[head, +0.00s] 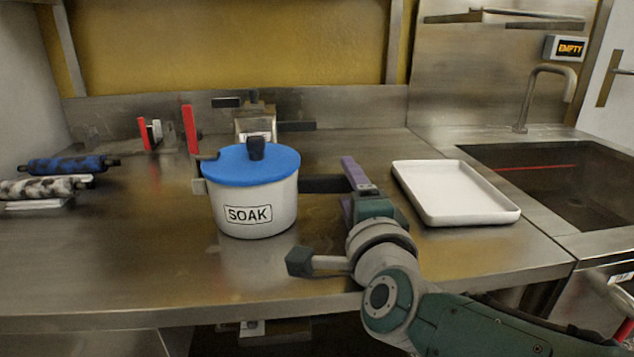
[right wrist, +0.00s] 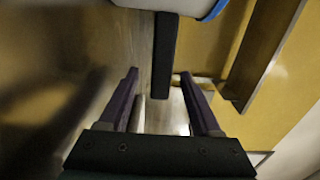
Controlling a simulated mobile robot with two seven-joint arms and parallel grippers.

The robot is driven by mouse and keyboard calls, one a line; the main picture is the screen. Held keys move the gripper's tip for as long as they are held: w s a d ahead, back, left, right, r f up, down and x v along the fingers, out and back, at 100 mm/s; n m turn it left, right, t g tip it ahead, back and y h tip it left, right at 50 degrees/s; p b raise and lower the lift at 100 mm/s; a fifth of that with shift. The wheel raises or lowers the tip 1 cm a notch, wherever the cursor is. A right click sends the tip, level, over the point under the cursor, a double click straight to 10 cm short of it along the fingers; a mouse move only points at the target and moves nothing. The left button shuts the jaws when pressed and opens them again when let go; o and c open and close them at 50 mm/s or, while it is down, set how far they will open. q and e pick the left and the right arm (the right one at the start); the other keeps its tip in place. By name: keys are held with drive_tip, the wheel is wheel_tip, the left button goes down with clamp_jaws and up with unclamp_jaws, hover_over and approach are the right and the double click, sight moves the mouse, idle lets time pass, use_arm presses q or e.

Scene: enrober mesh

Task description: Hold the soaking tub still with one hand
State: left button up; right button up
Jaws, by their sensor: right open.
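The soaking tub (head: 230,200) is a white pot marked SOAK, upright on the steel counter. It has a blue lid (head: 270,168) with a black knob. Its dark handle (head: 322,185) sticks out to the right; the handle also shows in the right wrist view (right wrist: 164,60). My right gripper (head: 348,186) is open at the handle's outer end. In the right wrist view the handle's end lies between its purple fingers (right wrist: 160,85), with no contact visible. The far finger is clear in the head view; the near one is partly hidden. My left gripper is not in view.
A white tray (head: 455,218) lies right of my right gripper, before the sink (head: 560,165). Rollers (head: 70,164) lie at the far left. A metal device (head: 256,122) and red upright parts (head: 190,130) stand behind the tub. The counter's front left is clear.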

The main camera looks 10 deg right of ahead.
drive_tip(key=shift+w+d, duration=0.1)
drive_tip(key=shift+w, duration=0.1)
clamp_jaws()
idle(0.6)
idle(0.7)
